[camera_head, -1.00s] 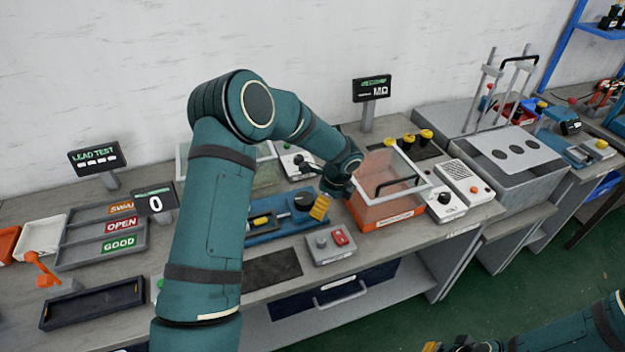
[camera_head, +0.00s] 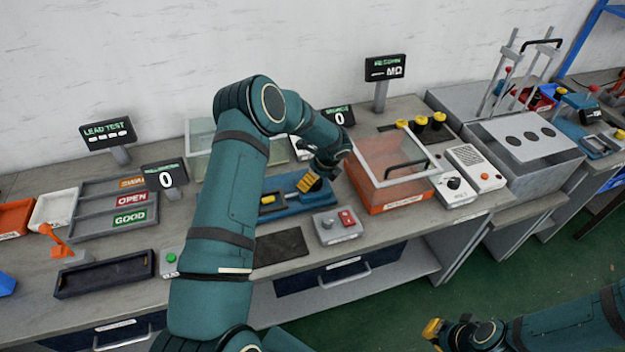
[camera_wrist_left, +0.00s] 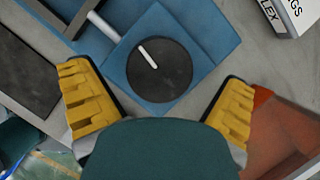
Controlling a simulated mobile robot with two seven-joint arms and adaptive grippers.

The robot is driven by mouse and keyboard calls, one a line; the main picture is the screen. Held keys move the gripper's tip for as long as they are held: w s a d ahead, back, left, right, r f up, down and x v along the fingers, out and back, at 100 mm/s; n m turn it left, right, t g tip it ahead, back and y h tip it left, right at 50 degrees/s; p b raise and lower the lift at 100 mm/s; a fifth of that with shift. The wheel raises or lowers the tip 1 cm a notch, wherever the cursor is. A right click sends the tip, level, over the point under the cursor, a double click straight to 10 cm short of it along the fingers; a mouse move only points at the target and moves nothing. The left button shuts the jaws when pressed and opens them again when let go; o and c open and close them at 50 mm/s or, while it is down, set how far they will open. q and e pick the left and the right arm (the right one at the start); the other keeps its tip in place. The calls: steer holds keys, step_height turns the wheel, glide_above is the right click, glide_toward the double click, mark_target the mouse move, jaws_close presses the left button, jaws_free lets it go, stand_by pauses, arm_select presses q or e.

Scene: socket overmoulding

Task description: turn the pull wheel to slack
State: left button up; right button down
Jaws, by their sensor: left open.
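The pull wheel is a dark round disc with a white pointer line, seen from above in the left wrist view (camera_wrist_left: 160,78). It sits on a blue square block at the end of the blue fixture (camera_head: 291,203). The white line points to the upper left in that view. My left gripper (camera_head: 309,182) is over the wheel in the head view and hides much of it. Its yellow fingers are spread wide, one on each side of the wheel, and no contact shows. My right gripper (camera_head: 434,333) is low at the bottom right, away from the bench; its opening is unclear.
An orange box with a clear lid and black handle (camera_head: 398,183) stands close right of the wheel. A grey box with a red button (camera_head: 338,226) is in front. A dark mat (camera_head: 279,247) lies front left. A small display (camera_head: 338,117) stands behind.

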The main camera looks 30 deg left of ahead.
arm_select(q)
steer(key=shift+x, duration=0.85)
steer(key=shift+c, duration=0.3)
steer(key=c, duration=1.2)
